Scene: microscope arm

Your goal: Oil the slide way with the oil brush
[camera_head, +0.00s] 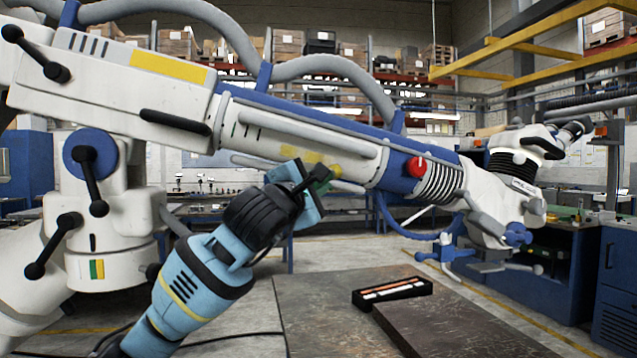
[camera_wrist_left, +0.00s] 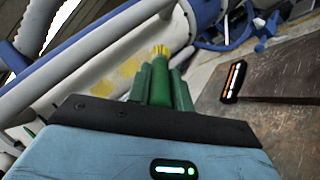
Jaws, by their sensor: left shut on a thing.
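The oil brush (camera_wrist_left: 160,82) has a green body and yellow bristles; it stands up from my left gripper (camera_wrist_left: 161,98) in the left wrist view. In the head view my left gripper (camera_head: 312,188) is shut on the brush (camera_head: 323,184), largely hidden there by the gripper. The slide way (camera_head: 346,157) is the pale cylindrical section of the slanting microscope arm, just above the gripper. Yellow smears show on it, also in the left wrist view (camera_wrist_left: 103,88). The bristles point toward this surface; I cannot tell whether they touch. My right gripper is not in view.
A dark worktop (camera_head: 330,312) lies below and to the right, with an open black tray (camera_head: 392,291) holding pale sticks. A red knob (camera_head: 416,167) and grey hoses (camera_head: 335,67) stick out from the arm. Black-knobbed levers (camera_head: 88,180) stand at left.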

